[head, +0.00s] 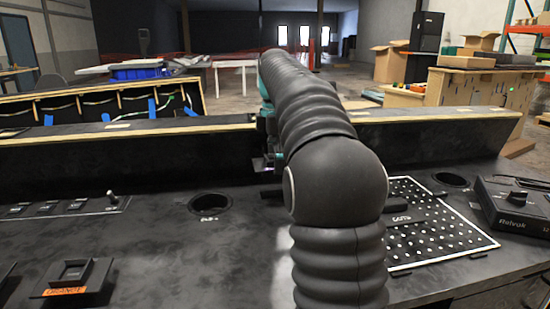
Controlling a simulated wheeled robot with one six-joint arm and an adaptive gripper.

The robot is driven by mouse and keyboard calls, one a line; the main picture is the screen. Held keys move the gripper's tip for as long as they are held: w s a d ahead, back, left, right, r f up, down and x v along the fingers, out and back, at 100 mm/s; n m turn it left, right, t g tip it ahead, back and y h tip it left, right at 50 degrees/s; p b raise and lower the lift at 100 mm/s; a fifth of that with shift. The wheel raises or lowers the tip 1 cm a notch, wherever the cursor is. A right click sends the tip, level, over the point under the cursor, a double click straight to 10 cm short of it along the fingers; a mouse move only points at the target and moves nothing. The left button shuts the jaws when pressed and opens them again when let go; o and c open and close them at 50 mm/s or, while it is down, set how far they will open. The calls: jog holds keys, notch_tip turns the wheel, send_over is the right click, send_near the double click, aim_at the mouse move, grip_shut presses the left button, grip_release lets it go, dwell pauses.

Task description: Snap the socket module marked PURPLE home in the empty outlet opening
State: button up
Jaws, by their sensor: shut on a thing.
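My arm fills the middle of the head view and hides most of my gripper (266,163). A small part of the gripper shows left of the arm, low by the console's raised back ledge. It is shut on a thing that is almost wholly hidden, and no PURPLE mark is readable. A black socket module with an orange label reading ORANGE (73,272) sits at the lower left. A strip with several dark rectangular fittings (62,207) lies at the left of the console top. I cannot make out the empty outlet opening.
The black console top (190,265) has a round hole (210,203) left of my arm and another (452,181) at the right. A white-dotted perforated panel (440,236) lies right of the arm, beside a black Relvok box (515,205). The ledge (120,148) runs behind.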

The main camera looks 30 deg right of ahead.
aim_at(276, 191)
jog(key=shift+w+d+f, duration=0.15)
jog(key=shift+w+f, duration=0.05)
jog(key=shift+f, duration=0.25)
notch_tip(276, 191, down, 4)
jog(key=shift+f+b, duration=0.25)
jog(key=shift+b, duration=0.45)
jog(key=shift+f+b, duration=0.75)
jog(key=shift+b, duration=0.1)
jog(key=shift+f+b, duration=0.55)
jog(key=shift+f, duration=0.65)
dwell(1.0)
jog(key=o, duration=1.1)
notch_tip(276, 191, up, 12)
